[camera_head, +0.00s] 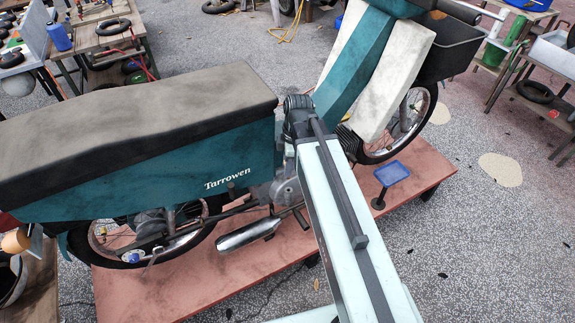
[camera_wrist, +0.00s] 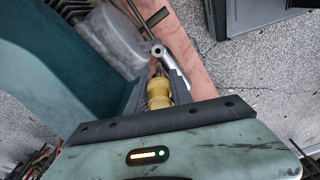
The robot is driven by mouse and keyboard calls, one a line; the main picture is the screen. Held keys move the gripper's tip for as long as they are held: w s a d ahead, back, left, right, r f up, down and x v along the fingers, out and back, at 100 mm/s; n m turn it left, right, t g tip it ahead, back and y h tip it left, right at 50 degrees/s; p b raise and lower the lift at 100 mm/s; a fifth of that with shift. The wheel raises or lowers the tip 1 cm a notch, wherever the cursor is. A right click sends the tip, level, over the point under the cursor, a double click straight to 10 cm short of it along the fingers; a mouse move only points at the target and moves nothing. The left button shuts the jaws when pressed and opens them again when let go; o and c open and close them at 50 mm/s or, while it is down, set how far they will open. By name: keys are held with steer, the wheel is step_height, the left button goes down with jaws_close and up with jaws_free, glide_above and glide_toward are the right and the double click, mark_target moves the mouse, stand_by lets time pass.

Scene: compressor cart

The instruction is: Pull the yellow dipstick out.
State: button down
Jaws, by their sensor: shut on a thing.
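The yellow dipstick (camera_wrist: 158,95) shows in the wrist view as a ribbed yellow knob between the two dark fingers of my gripper (camera_wrist: 159,76). My gripper is shut on it. A narrower brownish part shows beyond the knob, towards a grey metal piece with a round end (camera_wrist: 158,51). I cannot tell whether the dipstick is still seated or free. In the head view my arm reaches to the middle of a teal motorbike (camera_head: 150,160) marked "Tarrowen"; the dipstick and fingertips are hidden there.
The motorbike stands on a low reddish platform (camera_head: 225,278). A small blue-topped stand (camera_head: 392,173) is on the platform, right of my arm. Cluttered workbenches stand at the back left (camera_head: 110,38) and right (camera_head: 550,55). The speckled floor at the right is mostly clear.

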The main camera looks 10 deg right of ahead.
steer(key=shift+r+p, duration=2.45)
steer(key=shift+r, duration=0.2)
